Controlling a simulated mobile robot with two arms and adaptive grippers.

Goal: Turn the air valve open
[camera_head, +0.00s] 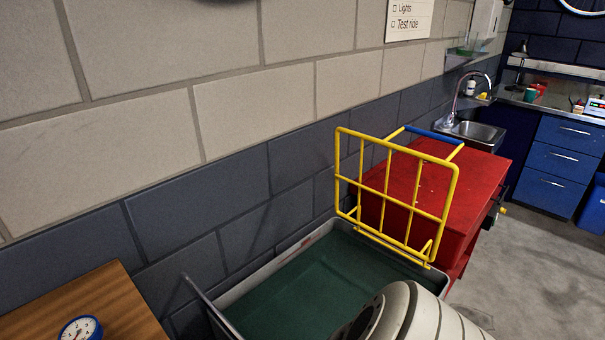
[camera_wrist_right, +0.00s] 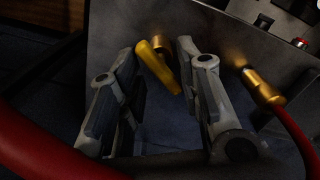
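The air valve (camera_wrist_right: 160,68) shows in the right wrist view as a yellow lever on a brass fitting, fixed to a grey panel. The lever slants down to the right. My right gripper (camera_wrist_right: 156,54) is open, with one finger on each side of the lever. I cannot tell whether either finger touches it. The valve is not visible in the head view. My left gripper is in neither view.
A brass fitting with a red hose (camera_wrist_right: 265,92) is right of the valve. A thick red hose (camera_wrist_right: 45,150) crosses the lower left. In the head view, a yellow wire rack (camera_head: 388,205) stands by a red cabinet (camera_head: 480,175), and a gauge (camera_head: 80,328) lies on a wooden top.

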